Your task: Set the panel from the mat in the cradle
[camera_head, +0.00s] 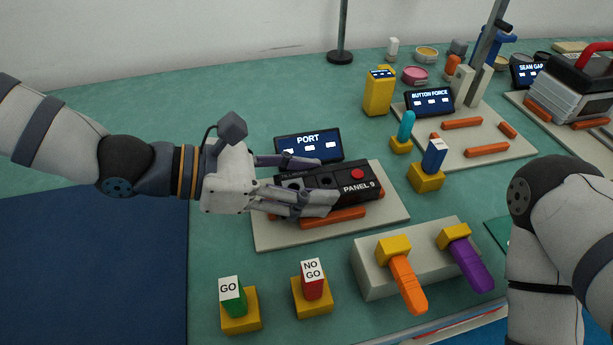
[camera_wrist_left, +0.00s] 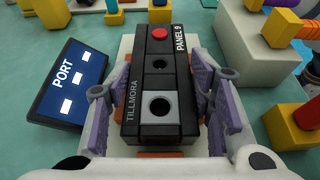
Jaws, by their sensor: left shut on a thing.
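The black panel (camera_head: 318,186), marked PANEL 9, has a red button and round sockets; it also shows in the left wrist view (camera_wrist_left: 158,125). My left gripper (camera_head: 326,180) is shut on it, with one finger along each long side. The panel is level over the cradle, a pale board (camera_head: 275,239) with orange rails (camera_head: 333,217), in front of the PORT display (camera_head: 308,145). I cannot tell whether it rests on the board or hangs just above. A dark blue mat-like area (camera_head: 90,270) lies empty at the left. My right gripper is out of view.
GO (camera_head: 232,296) and NO GO (camera_head: 312,280) blocks stand in front. A grey block (camera_head: 375,282) holds orange and purple handles at the front right. A blue plug in a yellow base (camera_head: 425,178) stands right of the cradle. The BUTTON FORCE station (camera_head: 430,102) is behind.

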